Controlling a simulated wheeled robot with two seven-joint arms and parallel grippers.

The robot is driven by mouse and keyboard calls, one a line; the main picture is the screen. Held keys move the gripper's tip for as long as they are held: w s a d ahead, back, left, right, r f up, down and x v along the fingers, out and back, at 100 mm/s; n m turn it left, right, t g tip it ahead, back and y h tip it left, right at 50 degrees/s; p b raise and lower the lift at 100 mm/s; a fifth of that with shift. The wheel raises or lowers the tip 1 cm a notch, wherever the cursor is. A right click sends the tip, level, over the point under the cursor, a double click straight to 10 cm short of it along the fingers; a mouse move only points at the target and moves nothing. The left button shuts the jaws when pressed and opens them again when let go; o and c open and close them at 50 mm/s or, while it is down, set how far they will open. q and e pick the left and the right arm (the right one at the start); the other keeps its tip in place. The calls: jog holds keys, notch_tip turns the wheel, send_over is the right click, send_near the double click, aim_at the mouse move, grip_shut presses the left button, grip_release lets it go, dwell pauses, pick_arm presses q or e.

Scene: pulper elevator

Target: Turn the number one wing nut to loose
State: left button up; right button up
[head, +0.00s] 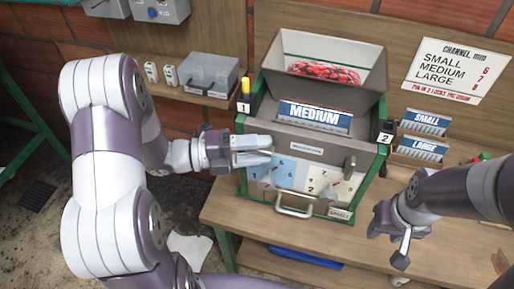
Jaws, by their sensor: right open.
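The green-framed machine (298,133) stands on the wooden bench, with a "MEDIUM" sign on it. Its front panel has a pale blue area at left and a white area with printed numbers at right. A small grey fitting (268,180), possibly a wing nut, shows at the panel's left, and another (328,202) at its lower right. My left gripper (270,149) points right in front of the panel's upper left; contact and finger gap are unclear. My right gripper (389,240) is open and empty, right of the machine, fingers pointing down.
A plate marked 1 (244,107) sits under a yellow knob at the machine's left; a plate marked 2 (386,139) is at its right. A handle (295,211) crosses the lower front. "SMALL" (423,122) and "LARGE" (420,150) signs stand at right. The bench front is mostly clear.

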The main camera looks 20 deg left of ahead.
pick_arm(q)
jog(key=shift+a, duration=0.15)
jog(key=b+v, duration=0.4)
jog(key=v, duration=0.8)
jog(key=shift+a, duration=0.2)
jog(key=shift+s, duration=0.1)
